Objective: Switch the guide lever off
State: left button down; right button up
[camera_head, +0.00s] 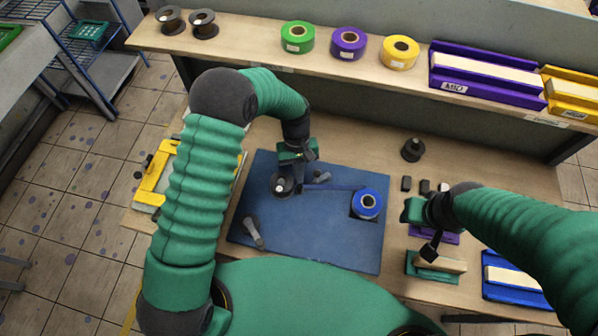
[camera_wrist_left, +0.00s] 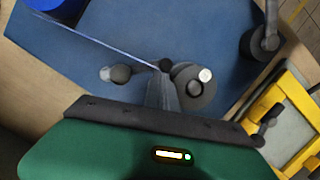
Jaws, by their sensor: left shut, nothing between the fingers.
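A blue machine plate (camera_head: 310,235) lies in the middle of the bench. A small grey lever (camera_head: 321,176) sits near its back edge and also shows in the left wrist view (camera_wrist_left: 118,73). A dark round disc with a light knob (camera_head: 281,185) is beside it, also in the left wrist view (camera_wrist_left: 197,86). A larger grey lever (camera_head: 252,232) is at the plate's front left. I cannot tell which is the guide lever. My left gripper (camera_head: 299,182) is shut and empty between the small lever and the disc. My right gripper (camera_head: 430,248) hangs over the right side, its jaws unclear.
A blue ribbon roll (camera_head: 367,203) sits on the plate's right, with a strip running left. Purple and green stamp blocks (camera_head: 435,266) stand under my right gripper. A yellow frame (camera_head: 152,185) is left. The back shelf (camera_head: 260,52) holds rolls and trays.

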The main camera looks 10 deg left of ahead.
aim_at(304, 192)
pick_arm(q)
jog(key=shift+s+d+n+t+h+p, duration=0.15)
jog(key=shift+s+d+n, duration=0.45)
jog(key=shift+n, duration=0.35)
jog(key=shift+s+d+n+t+h+p, duration=0.15)
jog(key=shift+s+d+n, duration=0.4)
jog(key=shift+n, duration=0.4)
jog(key=shift+s+d+n, duration=0.5)
jog(key=shift+d+n, duration=0.15)
jog(key=shift+n, duration=0.35)
jog(key=shift+s, duration=0.1)
jog(key=p+v, duration=0.8)
jog(key=v, duration=0.2)
jog(key=shift+a, duration=0.25)
